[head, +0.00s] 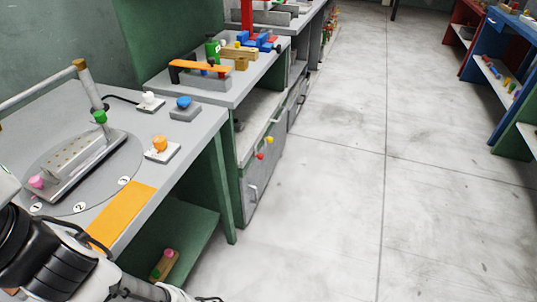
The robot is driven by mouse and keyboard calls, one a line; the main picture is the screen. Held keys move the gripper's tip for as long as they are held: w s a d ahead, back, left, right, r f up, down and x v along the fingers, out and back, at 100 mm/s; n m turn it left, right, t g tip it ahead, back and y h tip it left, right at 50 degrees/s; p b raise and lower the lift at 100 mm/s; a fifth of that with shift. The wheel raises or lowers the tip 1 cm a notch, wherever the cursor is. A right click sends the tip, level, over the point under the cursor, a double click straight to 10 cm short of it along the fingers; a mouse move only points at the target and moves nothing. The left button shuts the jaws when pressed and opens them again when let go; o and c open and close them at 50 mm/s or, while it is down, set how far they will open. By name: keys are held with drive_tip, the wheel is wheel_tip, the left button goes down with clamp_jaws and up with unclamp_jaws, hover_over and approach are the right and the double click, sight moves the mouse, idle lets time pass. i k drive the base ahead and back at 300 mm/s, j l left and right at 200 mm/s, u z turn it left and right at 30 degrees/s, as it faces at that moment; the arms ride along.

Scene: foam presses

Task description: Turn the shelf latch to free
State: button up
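No part here can be told for certain as the shelf latch. On the green lower shelf (198,232) under the near bench lies a small wooden block (157,270) with a pink knob (169,253) and a green end. It is small, and I cannot tell whether it is a latch or how it is set. My arm fills the lower left corner, in front of the bench and left of this block. My gripper's fingers do not show.
The near bench (192,122) carries a numbered round plate (60,196) with a grey fixture, an orange knob (159,143), a blue button (183,102) and an orange pad (122,214). Grey drawers (258,185) stand beyond. The floor (340,200) to the right is clear.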

sight(261, 156)
drive_tip(key=i+l+z, duration=0.15)
drive_tip(key=i, duration=0.4)
drive_tip(key=i+l+z, duration=0.2)
drive_tip(key=i, duration=0.4)
drive_tip(key=i+l+z, duration=0.15)
drive_tip(key=i, duration=0.4)
